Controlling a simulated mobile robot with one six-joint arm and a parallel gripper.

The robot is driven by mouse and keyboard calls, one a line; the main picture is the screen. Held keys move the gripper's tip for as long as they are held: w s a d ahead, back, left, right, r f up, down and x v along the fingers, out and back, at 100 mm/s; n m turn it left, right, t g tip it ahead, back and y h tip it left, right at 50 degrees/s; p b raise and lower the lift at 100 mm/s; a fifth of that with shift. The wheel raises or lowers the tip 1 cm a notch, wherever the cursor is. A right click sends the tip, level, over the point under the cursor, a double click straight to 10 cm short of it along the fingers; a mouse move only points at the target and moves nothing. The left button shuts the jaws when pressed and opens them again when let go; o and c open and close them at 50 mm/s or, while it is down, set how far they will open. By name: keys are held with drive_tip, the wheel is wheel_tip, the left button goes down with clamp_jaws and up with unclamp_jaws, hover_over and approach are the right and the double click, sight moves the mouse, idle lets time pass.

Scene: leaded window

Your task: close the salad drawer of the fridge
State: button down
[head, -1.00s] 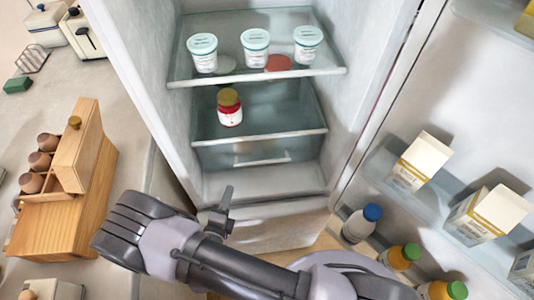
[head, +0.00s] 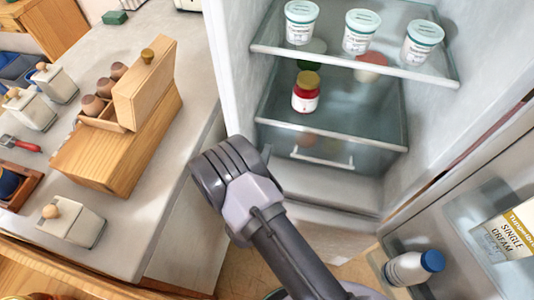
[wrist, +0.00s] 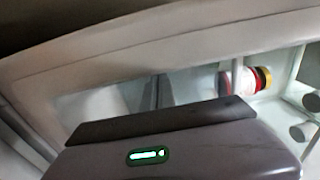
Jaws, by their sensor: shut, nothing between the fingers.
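The salad drawer (head: 310,150) is the clear bin low in the fridge, under the lower glass shelf, with a pale bar handle (head: 322,159) on its front. Its front lies close under the shelf's front edge; I cannot tell whether a small gap is left. My gripper (head: 265,153) is at the left side of the fridge opening, left of the drawer handle and nearer the camera. Its fingers are mostly hidden behind my wrist in the head view. In the wrist view the fingers (wrist: 155,92) show as dark shapes, shut and empty. No contact with the drawer is visible.
The fridge door (head: 470,215) stands open at right, holding a blue-capped bottle (head: 413,267) and a cream carton (head: 503,233). Tubs and a red jar (head: 306,92) stand on the shelves. A counter (head: 150,225) with a wooden egg box (head: 120,150) lies left.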

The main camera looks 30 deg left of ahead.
sight(269, 142)
drive_tip(key=shift+w+a, duration=0.1)
drive_tip(key=shift+w, duration=0.3)
drive_tip(key=x, duration=0.3)
drive_tip(key=shift+w, duration=0.1)
drive_tip(key=shift+w+r, duration=0.15)
drive_tip(key=shift+r, duration=0.05)
drive_tip(key=shift+a, duration=0.1)
